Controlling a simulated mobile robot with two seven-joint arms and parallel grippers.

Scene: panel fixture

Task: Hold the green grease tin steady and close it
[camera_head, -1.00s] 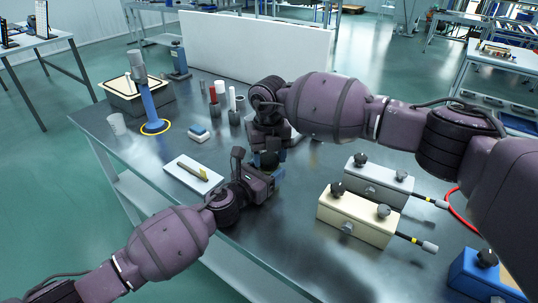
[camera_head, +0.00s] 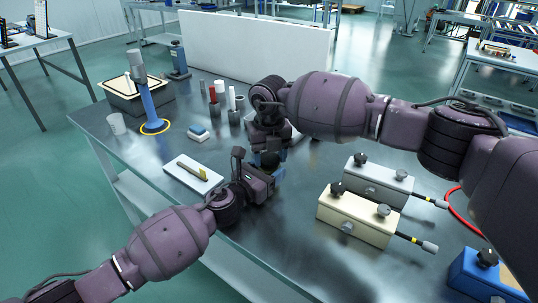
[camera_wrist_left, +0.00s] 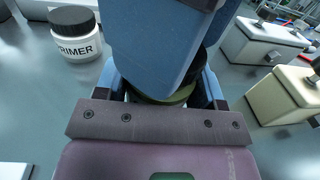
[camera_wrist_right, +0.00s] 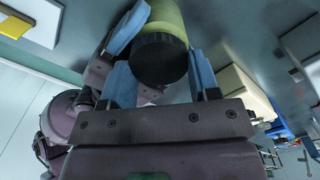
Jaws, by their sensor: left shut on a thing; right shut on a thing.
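The green grease tin (camera_wrist_right: 168,14) stands between my two grippers, with its black lid (camera_wrist_right: 160,58) at its mouth in the right wrist view. My left gripper (camera_wrist_left: 163,92) is shut on the tin's body; a green rim shows between its blue fingers. My right gripper (camera_wrist_right: 162,80) comes from above and is shut on the lid, one blue finger on each side. The lid touches the tin or nearly so; I cannot tell how tightly it sits. In the head view the left gripper (camera_head: 272,177) and right gripper (camera_head: 268,150) mostly hide the tin.
A white PRIMER jar (camera_wrist_left: 75,36) stands close by. A white tray (camera_head: 193,174) with a yellow-handled tool lies left of the grippers. Cream (camera_head: 355,217) and grey (camera_head: 378,183) boxes with black knobs stand right. The table's front edge is near the left arm.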

